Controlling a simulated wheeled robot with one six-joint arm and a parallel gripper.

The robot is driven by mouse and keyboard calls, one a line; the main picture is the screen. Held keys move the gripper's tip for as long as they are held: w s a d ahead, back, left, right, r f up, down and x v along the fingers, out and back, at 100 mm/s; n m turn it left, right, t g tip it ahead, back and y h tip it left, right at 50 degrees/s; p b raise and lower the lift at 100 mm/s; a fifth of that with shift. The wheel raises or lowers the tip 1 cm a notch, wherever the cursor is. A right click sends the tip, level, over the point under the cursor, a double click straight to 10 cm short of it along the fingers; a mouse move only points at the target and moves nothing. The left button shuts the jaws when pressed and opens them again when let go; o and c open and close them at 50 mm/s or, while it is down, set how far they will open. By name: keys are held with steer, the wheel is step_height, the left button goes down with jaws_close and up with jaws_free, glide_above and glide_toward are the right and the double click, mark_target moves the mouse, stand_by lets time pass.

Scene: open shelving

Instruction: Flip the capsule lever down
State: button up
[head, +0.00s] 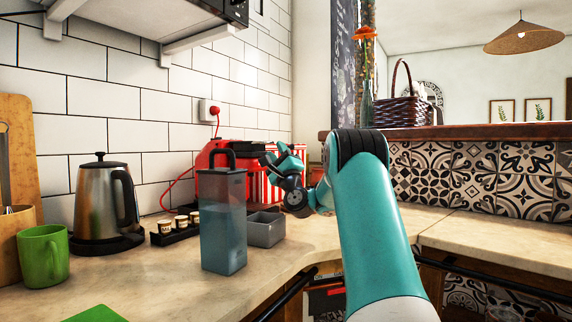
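A red coffee machine (204,158) stands on the counter against the tiled wall, partly hidden behind a tall blue-grey translucent container (223,225). A dark arched handle (222,152) shows just above the container, in front of the machine. I cannot tell whether it belongs to the container or is the capsule lever; no lever is clearly visible. My gripper (271,164) is at the right side of the machine, pointing left, at about the height of its upper part. Its fingers are small and overlap, so their opening and any contact with the machine are unclear.
A grey open box (265,229) stands right of the container. A black rack with several capsules (174,231), a steel kettle (101,210) and a green mug (43,255) are to the left. The counter (170,285) in front is mostly clear.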

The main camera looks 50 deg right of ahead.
steer(key=s+a+b, duration=0.2)
steer(key=s, duration=0.4)
steer(key=shift+a, duration=0.4)
